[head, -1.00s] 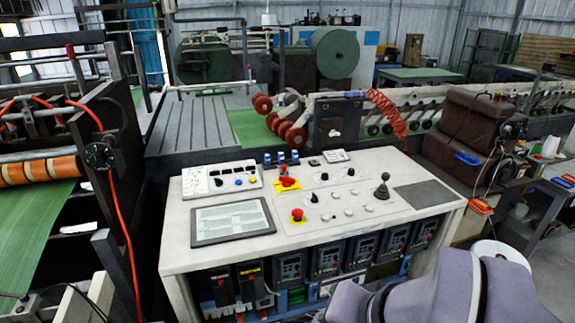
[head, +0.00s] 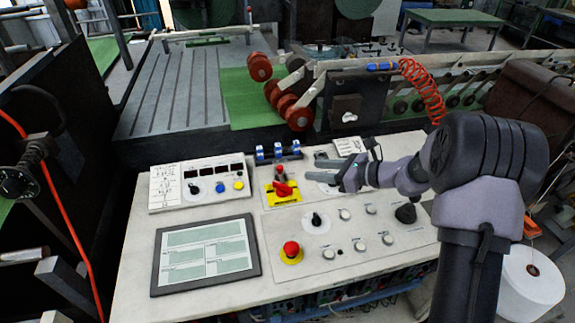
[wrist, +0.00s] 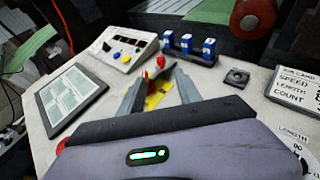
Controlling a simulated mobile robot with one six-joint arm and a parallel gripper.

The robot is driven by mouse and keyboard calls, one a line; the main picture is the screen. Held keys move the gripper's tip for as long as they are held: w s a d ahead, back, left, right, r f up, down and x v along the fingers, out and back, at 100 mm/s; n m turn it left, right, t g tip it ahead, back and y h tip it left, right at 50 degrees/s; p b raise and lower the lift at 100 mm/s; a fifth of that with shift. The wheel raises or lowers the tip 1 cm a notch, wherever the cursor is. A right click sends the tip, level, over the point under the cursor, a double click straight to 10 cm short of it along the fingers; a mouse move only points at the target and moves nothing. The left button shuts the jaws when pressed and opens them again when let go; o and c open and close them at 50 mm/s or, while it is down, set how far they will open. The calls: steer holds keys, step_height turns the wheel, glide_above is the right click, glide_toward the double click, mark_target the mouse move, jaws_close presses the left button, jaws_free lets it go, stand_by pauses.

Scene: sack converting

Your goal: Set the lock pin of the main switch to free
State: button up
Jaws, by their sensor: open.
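The main switch is a red rotary handle (head: 284,189) on a yellow plate (head: 270,199), near the back middle of the pale console. A small upright piece with a red tip (head: 281,170) stands at its back edge and may be the lock pin; its setting is too small to read. In the wrist view a red knob (wrist: 160,62) and the yellow plate (wrist: 155,98) show between the fingers, partly hidden by my gripper. My gripper (head: 332,172) is open and empty, above the console and just right of the switch; it also shows in the wrist view (wrist: 158,84).
Several blue blocks (head: 278,152) stand behind the switch. A meter box (head: 198,184) and a tablet screen (head: 206,254) lie left. A red emergency button (head: 291,250), a black knob (head: 315,219) and a joystick (head: 405,213) are in front and right.

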mark_target(282, 168)
steer(key=b+x, duration=0.2)
steer(key=x, duration=0.9)
steer(key=shift+w+a+f, duration=0.15)
steer(key=shift+a+f, duration=0.05)
steer(key=shift+a, duration=0.05)
jaws_close()
stand_by(0.8)
